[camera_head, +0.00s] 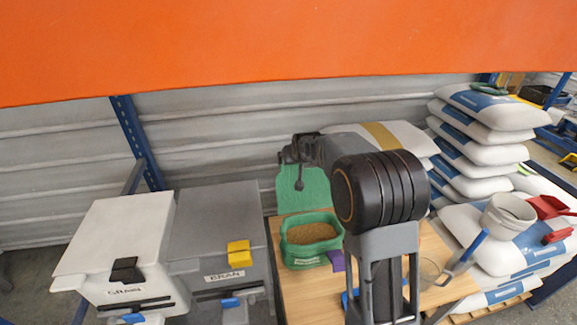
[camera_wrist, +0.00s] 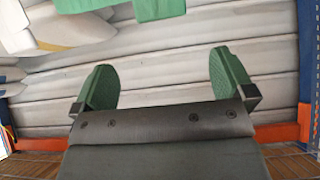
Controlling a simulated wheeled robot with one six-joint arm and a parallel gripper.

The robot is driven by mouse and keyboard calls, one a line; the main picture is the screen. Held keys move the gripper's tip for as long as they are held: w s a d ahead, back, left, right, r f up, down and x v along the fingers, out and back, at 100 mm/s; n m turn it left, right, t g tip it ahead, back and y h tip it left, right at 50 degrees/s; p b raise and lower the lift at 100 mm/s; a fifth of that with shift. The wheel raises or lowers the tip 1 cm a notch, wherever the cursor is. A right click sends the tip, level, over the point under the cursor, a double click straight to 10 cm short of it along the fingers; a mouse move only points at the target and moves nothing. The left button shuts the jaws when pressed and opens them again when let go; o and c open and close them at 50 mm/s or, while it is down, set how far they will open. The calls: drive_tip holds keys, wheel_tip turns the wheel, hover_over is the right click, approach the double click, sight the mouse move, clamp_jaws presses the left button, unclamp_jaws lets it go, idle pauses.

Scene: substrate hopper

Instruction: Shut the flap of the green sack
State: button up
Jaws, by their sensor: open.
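The green sack (camera_head: 307,258) stands open on the wooden table, with brown grainy material showing inside. Its green flap (camera_head: 300,190) stands up behind the opening. My gripper (camera_head: 294,158) is at the flap's upper edge in the head view; whether it touches the flap I cannot tell. In the wrist view my gripper (camera_wrist: 164,62) has its two green-padded fingers wide apart with nothing between them. A green piece, likely the flap (camera_wrist: 158,8), shows at the top edge of the wrist view, beyond the fingertips.
A white bin (camera_head: 118,235) and a grey bin (camera_head: 212,225) stand left of the table (camera_head: 292,290). Stacked white sacks (camera_head: 482,155) and a pale bucket (camera_head: 508,215) are at the right. A corrugated wall (camera_head: 220,135) is behind. My arm hides part of the table.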

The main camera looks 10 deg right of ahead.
drive_tip(key=p+x, duration=0.4)
drive_tip(key=x, duration=1)
drive_tip(key=shift+w+f, duration=0.1)
drive_tip(key=shift+w, duration=0.3)
drive_tip(key=c, duration=1)
drive_tip(key=shift+a, duration=0.15)
drive_tip(key=shift+c, duration=0.5)
drive_tip(key=shift+s+f+b, duration=0.1)
drive_tip(key=shift+b, duration=0.35)
